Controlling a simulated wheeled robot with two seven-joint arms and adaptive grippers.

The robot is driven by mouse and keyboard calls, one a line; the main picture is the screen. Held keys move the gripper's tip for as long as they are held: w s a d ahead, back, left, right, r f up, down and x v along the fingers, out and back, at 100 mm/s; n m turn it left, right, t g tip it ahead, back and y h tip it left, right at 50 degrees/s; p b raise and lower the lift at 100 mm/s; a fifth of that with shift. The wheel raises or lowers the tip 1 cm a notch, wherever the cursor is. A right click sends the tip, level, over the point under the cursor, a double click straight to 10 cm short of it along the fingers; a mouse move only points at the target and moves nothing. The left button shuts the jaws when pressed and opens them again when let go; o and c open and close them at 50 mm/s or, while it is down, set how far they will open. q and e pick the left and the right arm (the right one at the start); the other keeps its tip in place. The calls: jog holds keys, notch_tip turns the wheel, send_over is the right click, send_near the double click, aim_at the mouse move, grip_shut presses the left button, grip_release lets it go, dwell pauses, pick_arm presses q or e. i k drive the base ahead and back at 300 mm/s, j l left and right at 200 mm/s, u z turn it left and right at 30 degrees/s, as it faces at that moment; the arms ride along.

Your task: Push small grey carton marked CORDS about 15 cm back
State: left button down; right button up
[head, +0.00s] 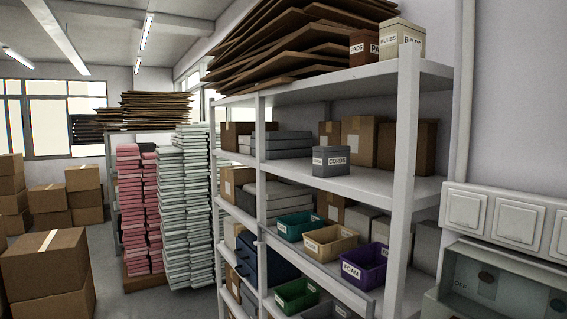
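The small grey carton marked CORDS (331,161) stands upright on the middle shelf board (375,182) of a white rack, close to the board's front edge. Its labelled face shows. Brown cartons (360,138) stand behind it on the same board, with a smaller brown box (329,134) behind and slightly left. How much room lies between the grey carton and those behind cannot be told exactly. Neither of my grippers shows in the head view, and nothing touches the carton.
A white rack post (404,150) rises right of the carton, with another brown carton (426,148) beyond it. Grey flat boxes (288,143) lie to the left. Below are bins, including a purple FOAM bin (364,268). A PADS box (363,47) and BULBS box (401,40) sit on top.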

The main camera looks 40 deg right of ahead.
aim_at(328, 161)
jog(key=i, duration=1.95)
jog(key=i+z, duration=0.4)
jog(key=i+j+z, duration=0.15)
jog(key=z, duration=0.25)
jog(key=i+j+z, duration=0.25)
jog(key=z, duration=0.15)
jog(key=i, duration=0.1)
